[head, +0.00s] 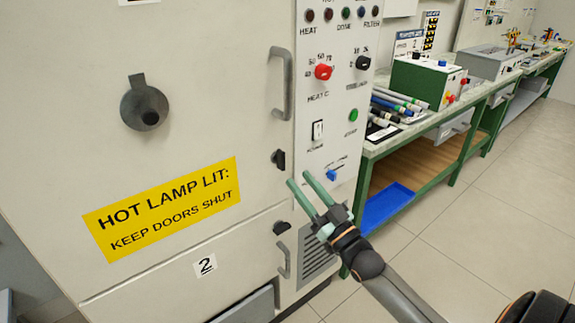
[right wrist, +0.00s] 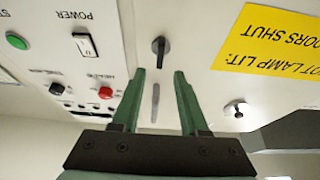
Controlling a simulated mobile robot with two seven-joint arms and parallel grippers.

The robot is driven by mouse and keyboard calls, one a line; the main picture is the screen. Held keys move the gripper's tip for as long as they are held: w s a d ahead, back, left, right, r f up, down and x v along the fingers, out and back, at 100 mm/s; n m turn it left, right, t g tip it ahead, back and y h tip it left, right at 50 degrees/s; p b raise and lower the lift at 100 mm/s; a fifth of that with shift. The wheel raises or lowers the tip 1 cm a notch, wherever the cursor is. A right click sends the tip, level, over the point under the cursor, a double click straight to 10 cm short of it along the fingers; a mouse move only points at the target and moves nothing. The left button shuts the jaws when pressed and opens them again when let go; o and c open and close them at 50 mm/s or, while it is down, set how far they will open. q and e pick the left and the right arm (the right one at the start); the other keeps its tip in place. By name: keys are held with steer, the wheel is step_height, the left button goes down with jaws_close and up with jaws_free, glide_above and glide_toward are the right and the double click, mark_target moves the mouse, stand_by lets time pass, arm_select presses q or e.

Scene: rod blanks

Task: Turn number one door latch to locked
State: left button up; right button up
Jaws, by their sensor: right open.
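The upper door's dark latch (head: 278,159) is on the door's right edge, below the upright handle (head: 282,84). No number one shows; this door is above the one marked 2. In the right wrist view, upside down, the latch (right wrist: 159,46) lies just past the fingertips, its lever roughly upright. My right gripper (head: 300,178) is open and empty, its green fingers pointing at the cabinet, just right of and below the latch in the head view. In the wrist view the gripper (right wrist: 160,72) has the latch centred between its fingers, apart from both. My left gripper is out of view.
The lower door has a second dark latch (head: 281,227) and a 2 label (head: 205,265). A control panel (head: 334,95) with knobs and a switch is right of the upper door. A green-framed bench (head: 380,150) stands farther right; open floor (head: 480,230) lies before it.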

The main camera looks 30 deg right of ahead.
mark_target(284, 162)
steer(key=shift+x, duration=3.2)
steer(key=shift+c, duration=0.3)
steer(key=shift+f, duration=0.1)
jaws_close()
